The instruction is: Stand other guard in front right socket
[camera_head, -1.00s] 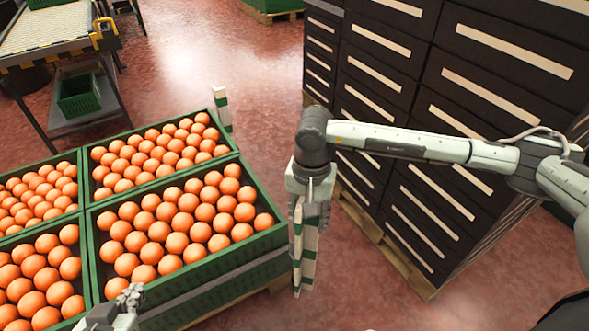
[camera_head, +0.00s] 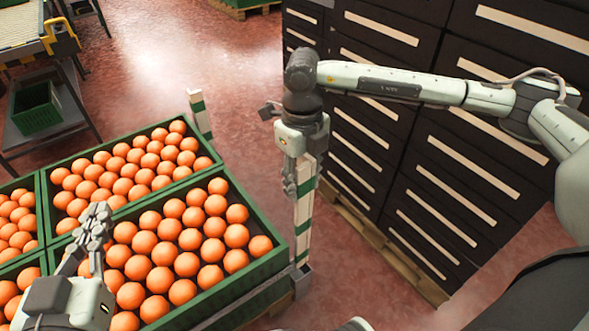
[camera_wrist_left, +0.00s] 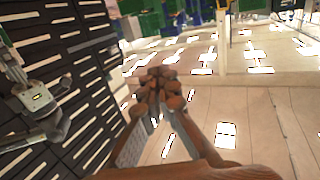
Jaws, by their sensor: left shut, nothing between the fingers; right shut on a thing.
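The guard (camera_head: 304,225), a white post with green bands, stands about upright at the near right corner of the crates. My right gripper (camera_head: 303,178) is shut on its upper part. Its foot is at a grey socket (camera_head: 301,276) beside the crate corner; I cannot tell whether it is fully seated. Another guard (camera_head: 200,113) stands upright at the far right corner. My left gripper (camera_head: 97,222) is shut and empty above the oranges, and its closed fingers also show in the left wrist view (camera_wrist_left: 158,84).
Green crates (camera_head: 250,272) full of oranges fill the left. A tall stack of dark drawer-like boxes (camera_head: 400,140) on a pallet stands right of the guard. A conveyor table (camera_head: 25,42) with a green bin (camera_head: 36,106) is at the back left. Red floor lies between.

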